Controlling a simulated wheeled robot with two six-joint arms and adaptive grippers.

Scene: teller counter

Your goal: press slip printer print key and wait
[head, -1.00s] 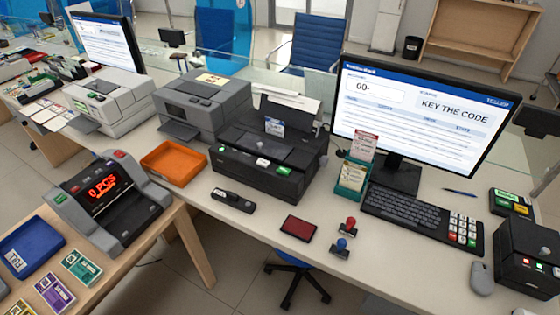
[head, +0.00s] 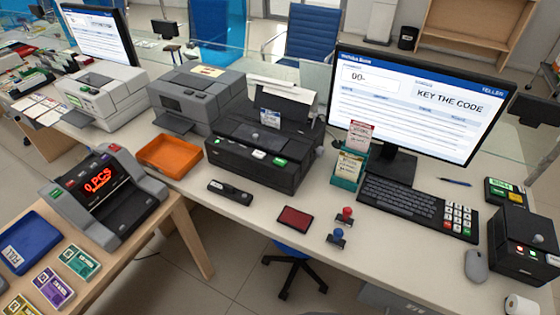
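A black printer (head: 262,150) stands on the counter in the middle of the head view, with white paper (head: 284,88) standing up at its back. Its front top edge carries a green key (head: 280,162) and a white key (head: 258,155); their lettering is too small to read. It looks like the slip printer. No slip shows coming out of its front. The monitor (head: 415,100) to its right reads "KEY THE CODE", with "00-" in a box. Neither of my grippers is in view.
An orange tray (head: 170,155) and a black stapler-like object (head: 230,192) lie near the printer. A red ink pad (head: 295,219), two stamps, a keyboard (head: 400,205) and a card holder (head: 347,168) are to its right. A grey printer (head: 195,97) stands behind left.

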